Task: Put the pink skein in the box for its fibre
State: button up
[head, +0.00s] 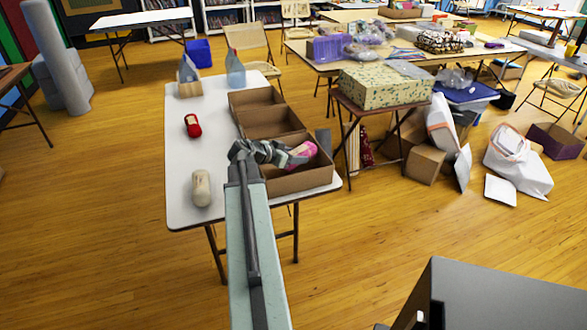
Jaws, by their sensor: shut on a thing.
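The pink skein (304,150) with a pale label is in my gripper (292,156), over the nearest of the cardboard boxes on the white table. My gripper is shut on it. The three open boxes stand in a row: a far box (255,97), a middle box (269,122) and a near box (306,184). I cannot tell whether the skein touches the near box's floor or walls. My arm covers part of the near box, and no fibre labels are readable on the boxes.
On the white table (185,150), a red skein (193,125) and a cream skein (201,188) lie left of the boxes. A wooden holder (189,88) and a blue bottle (235,70) stand at the back. A small table with a patterned box (383,88) is close at right.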

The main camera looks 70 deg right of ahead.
notch_tip(320, 180, down, 3)
jog(key=shift+f+b, duration=0.15)
jog(key=shift+b, duration=0.95)
jog(key=shift+r, duration=0.25)
jog(key=o, duration=1.4)
jog(key=shift+p, duration=0.3)
jog(key=p+v, duration=0.5)
jog(key=v, duration=0.7)
jog(key=shift+p, duration=0.3)
